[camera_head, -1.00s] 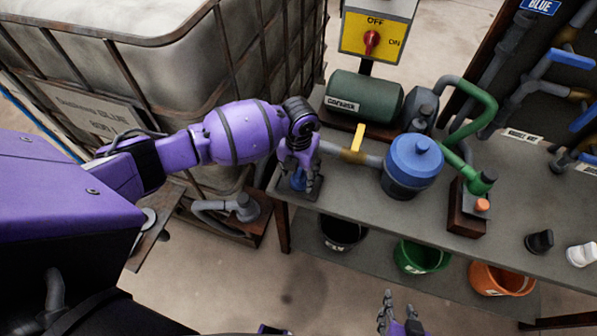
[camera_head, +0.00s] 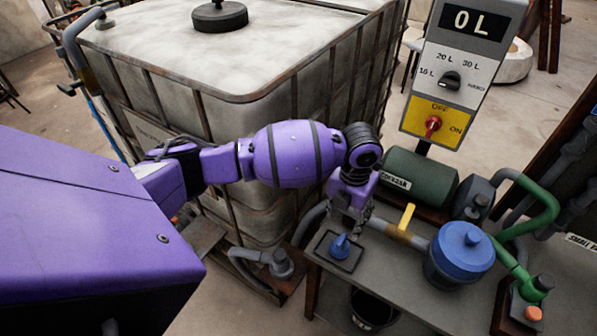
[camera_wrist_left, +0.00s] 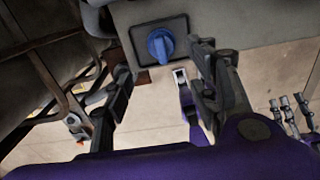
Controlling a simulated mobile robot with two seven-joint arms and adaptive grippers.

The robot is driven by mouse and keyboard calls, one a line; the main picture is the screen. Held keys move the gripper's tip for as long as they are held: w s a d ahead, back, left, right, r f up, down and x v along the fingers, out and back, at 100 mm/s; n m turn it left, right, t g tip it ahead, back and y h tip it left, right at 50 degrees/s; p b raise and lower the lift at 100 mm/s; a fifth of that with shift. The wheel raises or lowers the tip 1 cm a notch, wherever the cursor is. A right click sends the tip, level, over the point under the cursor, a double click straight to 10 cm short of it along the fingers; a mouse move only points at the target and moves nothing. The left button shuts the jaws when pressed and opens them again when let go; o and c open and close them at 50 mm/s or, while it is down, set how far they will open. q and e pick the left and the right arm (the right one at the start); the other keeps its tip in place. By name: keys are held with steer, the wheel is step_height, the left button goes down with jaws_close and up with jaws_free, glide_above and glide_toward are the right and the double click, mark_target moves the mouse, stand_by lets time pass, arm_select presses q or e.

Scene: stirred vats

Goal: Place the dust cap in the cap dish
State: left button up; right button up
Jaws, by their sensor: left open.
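The blue dust cap (camera_head: 340,245) sits in the cap dish (camera_head: 326,260), a dark square tray at the left end of the bench. In the left wrist view the cap (camera_wrist_left: 160,45) lies inside the rim of the dish (camera_wrist_left: 182,24). My left gripper (camera_head: 352,226) is just above and slightly right of the cap in the head view. Its fingers are spread and hold nothing; the wrist view shows a gap to the cap. My right gripper (camera_wrist_left: 290,112) shows small at the right of the wrist view; its opening is unclear.
A yellow-handled valve (camera_head: 406,217), blue-lidded vessel (camera_head: 462,248) and green motor (camera_head: 420,176) stand right of the dish on the bench. A caged tank (camera_head: 240,70) is behind my left arm. A dark bucket (camera_head: 372,308) is below the bench.

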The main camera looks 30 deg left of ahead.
arm_select(q)
steer(key=s+d+f+n+t+h, duration=0.2)
steer(key=s+d+f+n, duration=0.25)
steer(key=f+n, duration=0.3)
steer(key=s+d+f+n+t+h, duration=0.2)
steer(key=s+d+f+n+h, duration=0.15)
steer(key=s+f+n, duration=0.35)
steer(key=s+a+f+n+t+y, duration=0.1)
steer(key=s+a+n+t+y, duration=0.1)
steer(key=s+a+n, duration=0.4)
steer(key=s+a+f+n+t+y, duration=0.1)
steer(key=s+a+n, duration=0.6)
steer(key=n, duration=0.8)
steer(key=shift+s+f+n+t+y, duration=0.25)
steer(key=shift+s+n+t+y, duration=0.1)
steer(key=shift+s+t+y, duration=0.6)
steer(key=shift+s, duration=0.15)
